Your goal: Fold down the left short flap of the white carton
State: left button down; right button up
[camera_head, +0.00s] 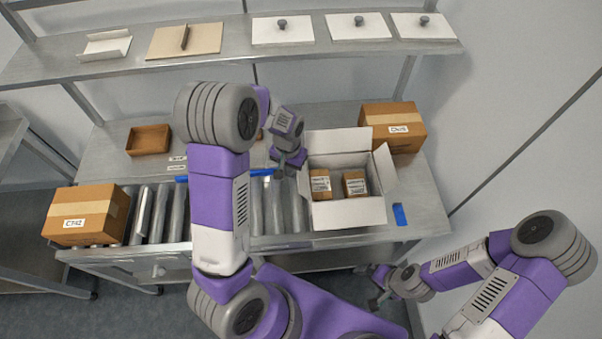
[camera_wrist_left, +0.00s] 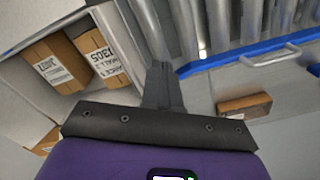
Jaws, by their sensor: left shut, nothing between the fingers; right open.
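The white carton (camera_head: 347,213) stands open on the right part of the work table, with two brown boxes, (camera_head: 320,184) and (camera_head: 354,183), inside it. Its back flap stands up and its right short flap (camera_head: 384,165) leans outward. The left short flap (camera_head: 304,181) shows at the carton's left side, close to my left gripper (camera_head: 290,170). My left gripper is shut and empty; whether it touches the flap I cannot tell. In the left wrist view its fingers (camera_wrist_left: 162,85) point beside the carton's wall. My right gripper (camera_head: 376,288) is open, low in front of the table.
Rollers (camera_head: 270,207) run left of the carton. A closed brown carton (camera_head: 392,127) stands behind it to the right, another (camera_head: 84,215) at far left. A brown tray (camera_head: 148,140) sits at the back left. A shelf (camera_head: 220,65) spans above. A blue piece (camera_head: 400,214) lies right of the carton.

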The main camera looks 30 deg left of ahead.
pick_arm(q)
jog(key=shift+d, duration=0.1)
jog(key=w+d, duration=0.3)
jog(key=d, duration=0.3)
jog(key=shift+w+r+p, duration=0.3)
jog(key=shift+w+p, duration=0.05)
jog(key=shift+w, duration=0.05)
jog(key=shift+d, duration=0.15)
jog(key=shift+w+d, duration=0.65)
jog(key=shift+d, duration=0.25)
jog(key=shift+f, duration=0.1)
